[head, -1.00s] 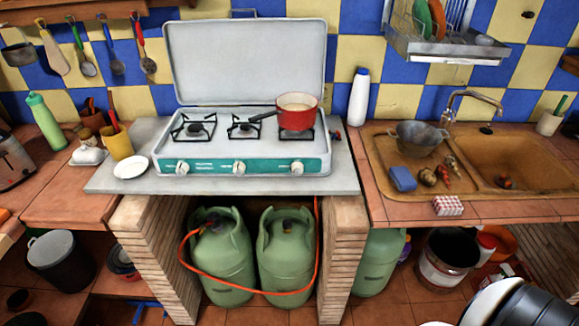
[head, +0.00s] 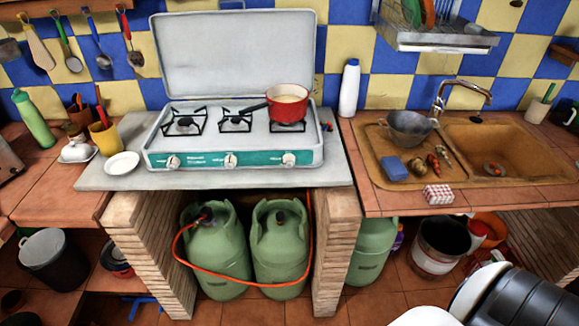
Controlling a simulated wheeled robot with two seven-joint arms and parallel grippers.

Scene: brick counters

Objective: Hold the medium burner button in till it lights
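A white three-burner gas stove (head: 210,143) with a raised lid (head: 235,60) stands on a grey slab. Its teal front panel carries a left knob (head: 173,162), a middle knob (head: 231,161) and a right knob (head: 289,159). I cannot read which is the medium burner's. The left burner (head: 184,122) and middle burner (head: 235,120) are bare, and no flame shows. A red pot (head: 288,106) sits on the right burner, its dark handle pointing left towards the middle burner. Neither gripper is in view; only part of my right arm shows at the bottom right.
Two green gas cylinders (head: 215,250) with an orange hose (head: 230,284) stand under the slab (head: 210,181) between brick pillars. A white plate (head: 122,163) lies left of the stove. The sink (head: 500,150) is further right.

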